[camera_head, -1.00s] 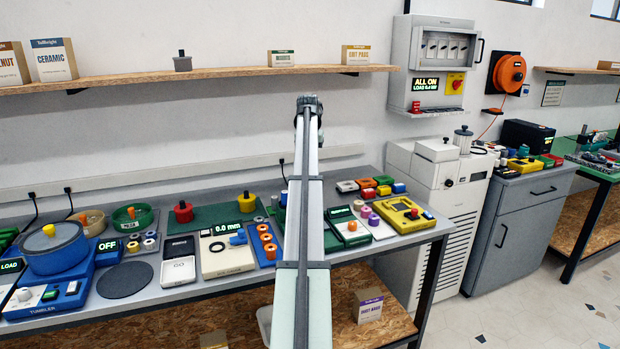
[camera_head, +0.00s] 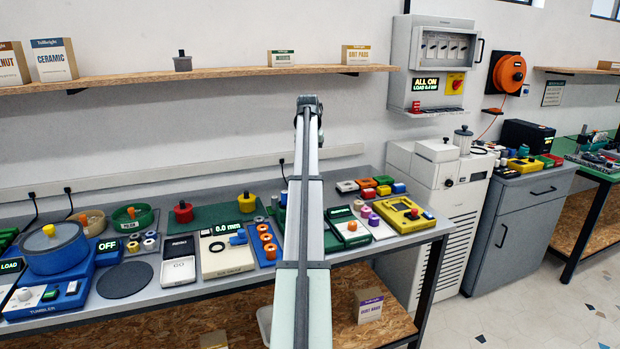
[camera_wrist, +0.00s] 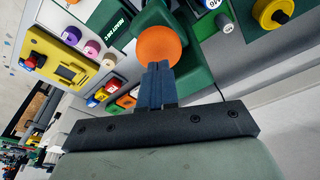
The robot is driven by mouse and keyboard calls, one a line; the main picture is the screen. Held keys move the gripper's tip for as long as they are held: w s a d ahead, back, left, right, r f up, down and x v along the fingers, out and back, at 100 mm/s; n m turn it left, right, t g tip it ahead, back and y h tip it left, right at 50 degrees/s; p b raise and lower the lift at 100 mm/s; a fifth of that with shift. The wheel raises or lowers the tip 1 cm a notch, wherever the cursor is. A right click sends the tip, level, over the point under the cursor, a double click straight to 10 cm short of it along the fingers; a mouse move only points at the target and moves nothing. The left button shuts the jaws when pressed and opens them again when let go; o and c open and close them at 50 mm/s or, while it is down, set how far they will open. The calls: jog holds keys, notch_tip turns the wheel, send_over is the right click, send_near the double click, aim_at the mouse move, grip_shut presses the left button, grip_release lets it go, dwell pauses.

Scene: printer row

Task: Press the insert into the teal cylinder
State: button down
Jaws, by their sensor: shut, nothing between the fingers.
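My gripper (camera_wrist: 157,68) is shut and empty in the wrist view. Its fingertips are at the near edge of a round orange knob (camera_wrist: 158,45), seemingly touching it. The knob is over a green device (camera_wrist: 190,50) with a lit display (camera_wrist: 116,27); its lower part is hidden by the knob and my fingers. In the head view my arm covers that part of the bench. I cannot make out the teal cylinder or the insert in either view.
Left are orange rings (camera_head: 265,238), a 0.0 mm gauge (camera_head: 227,254) and a blue tumbler (camera_head: 55,250). A shelf (camera_head: 220,73) runs above.

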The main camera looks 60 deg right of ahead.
jog(key=shift+f, duration=2.4)
dwell(1.9)
jog(key=shift+r, duration=0.2)
dwell(0.5)
jog(key=shift+r, duration=3.7)
jog(key=shift+w, duration=0.1)
